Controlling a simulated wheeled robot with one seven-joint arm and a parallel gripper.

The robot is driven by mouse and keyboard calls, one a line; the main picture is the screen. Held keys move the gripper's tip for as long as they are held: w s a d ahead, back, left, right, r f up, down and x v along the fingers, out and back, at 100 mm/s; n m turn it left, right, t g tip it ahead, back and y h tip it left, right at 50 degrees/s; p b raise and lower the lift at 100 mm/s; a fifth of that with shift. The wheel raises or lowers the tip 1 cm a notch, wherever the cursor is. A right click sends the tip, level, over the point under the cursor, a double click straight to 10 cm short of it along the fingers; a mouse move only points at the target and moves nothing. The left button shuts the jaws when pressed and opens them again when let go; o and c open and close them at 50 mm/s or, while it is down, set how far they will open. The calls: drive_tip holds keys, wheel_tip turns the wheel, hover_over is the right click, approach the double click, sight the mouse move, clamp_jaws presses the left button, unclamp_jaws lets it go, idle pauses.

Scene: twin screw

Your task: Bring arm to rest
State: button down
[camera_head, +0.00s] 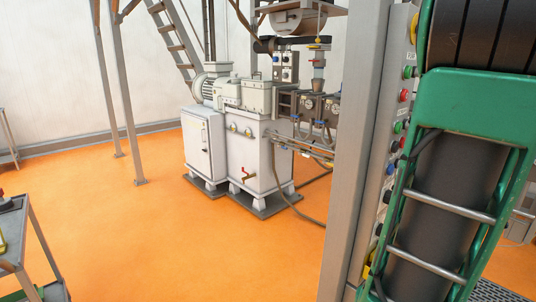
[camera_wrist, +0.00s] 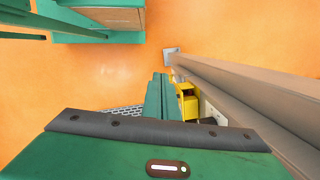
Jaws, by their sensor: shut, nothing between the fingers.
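My gripper (camera_wrist: 160,97) shows in the wrist view, with two green fingers side by side in the middle of the picture. They are shut and nothing shows between them. The dark bolted plate and green housing of my wrist fill the bottom of that view. The fingertips point over the orange floor, just left of a grey steel post (camera_wrist: 245,92). In the head view, a large green and black arm part of mine fills the right side, close to the camera. The gripper itself does not show in the head view.
A grey post (camera_head: 354,150) with a button panel (camera_head: 398,130) stands beside my arm. A yellow box (camera_wrist: 187,100) sits close right of the fingers. A white machine (camera_head: 259,155) stands farther back, and a trolley (camera_head: 38,250) at left. Open orange floor (camera_head: 150,235) lies between.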

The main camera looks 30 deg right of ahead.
drive_tip(key=w+a+r+n, duration=0.1)
drive_tip(key=w+a+n, duration=0.1)
drive_tip(key=a+n, duration=0.4)
drive_tip(key=w+a+r+n+g+h, duration=0.1)
drive_tip(key=w+a+r+n, duration=0.1)
drive_tip(key=a+n, duration=0.5)
drive_tip(key=a, duration=0.4)
drive_tip(key=shift+a+r, duration=0.1)
